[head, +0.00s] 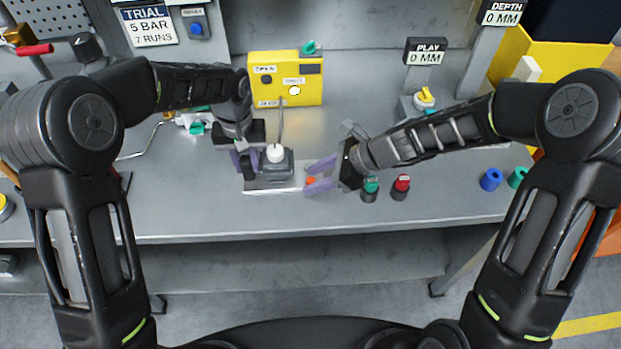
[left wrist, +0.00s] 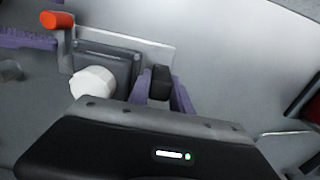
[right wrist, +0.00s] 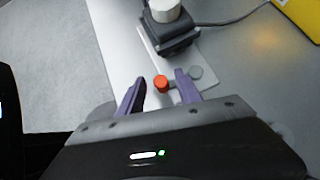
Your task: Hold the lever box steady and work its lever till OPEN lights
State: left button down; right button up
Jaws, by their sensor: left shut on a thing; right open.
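The lever box (head: 272,170) is a dark grey block with a white round top, on a pale plate on the bench. My left gripper (head: 243,163) is shut on a black grip piece (left wrist: 160,83) at the box's left side. The lever's orange knob (head: 310,181) is at the box's right. My right gripper (head: 320,176) is open, its purple fingers either side of the orange knob (right wrist: 161,83), with gaps showing. On the yellow panel (head: 300,65), the lamp below OPEN (head: 266,80) is dark; a middle lamp (head: 294,90) glows white.
A cable runs from the box to the yellow panel. Green (head: 370,186) and red (head: 401,185) capped pieces stand right of my right gripper. Blue (head: 491,180) and teal rings lie further right. The bench front edge is close below the lever box.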

jog(key=shift+x, duration=1)
jog(key=shift+c, duration=0.2)
grip_shut()
dwell(0.5)
